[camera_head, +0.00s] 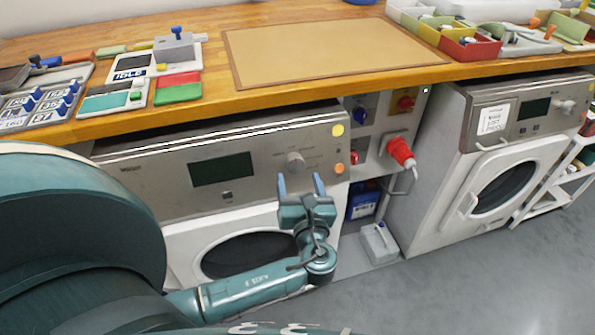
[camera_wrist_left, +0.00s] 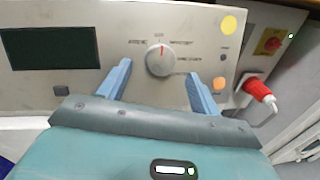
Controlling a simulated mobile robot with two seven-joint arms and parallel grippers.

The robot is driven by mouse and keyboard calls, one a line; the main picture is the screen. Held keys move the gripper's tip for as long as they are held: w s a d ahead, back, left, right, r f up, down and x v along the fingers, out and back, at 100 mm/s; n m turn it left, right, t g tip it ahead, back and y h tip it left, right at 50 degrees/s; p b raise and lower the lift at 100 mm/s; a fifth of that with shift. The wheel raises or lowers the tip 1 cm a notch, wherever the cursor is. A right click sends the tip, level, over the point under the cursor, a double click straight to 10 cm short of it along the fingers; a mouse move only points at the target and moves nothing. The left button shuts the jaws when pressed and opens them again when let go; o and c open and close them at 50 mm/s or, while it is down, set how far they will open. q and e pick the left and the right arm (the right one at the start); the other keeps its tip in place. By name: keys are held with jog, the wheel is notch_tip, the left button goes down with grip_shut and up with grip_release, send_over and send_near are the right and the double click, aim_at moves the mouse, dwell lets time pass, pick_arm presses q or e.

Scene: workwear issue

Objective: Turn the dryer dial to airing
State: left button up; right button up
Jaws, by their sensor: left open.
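The dryer dial (camera_head: 296,160) is a round silver knob on the grey control panel (camera_head: 150,180) of the left machine. In the left wrist view the dial (camera_wrist_left: 159,60) has a red mark pointing up, with small labels around it too blurred to read. My left gripper (camera_head: 302,183) is open just in front of and below the dial. In the left wrist view, its two blue fingers (camera_wrist_left: 159,85) stand to either side below the dial, apart from it. My right gripper is not in view.
A dark display (camera_head: 221,170) and an orange button (camera_head: 339,169) flank the dial. A red plug (camera_head: 401,152) sits in the socket panel to the right. The wooden worktop (camera_head: 215,75) overhangs above. A second machine (camera_head: 480,160) stands at right.

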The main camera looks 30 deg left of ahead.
aim_at(296, 167)
pick_arm(q)
jog(key=shift+x, duration=2.05)
jog(key=shift+c, duration=0.3)
jog(key=c, duration=0.9)
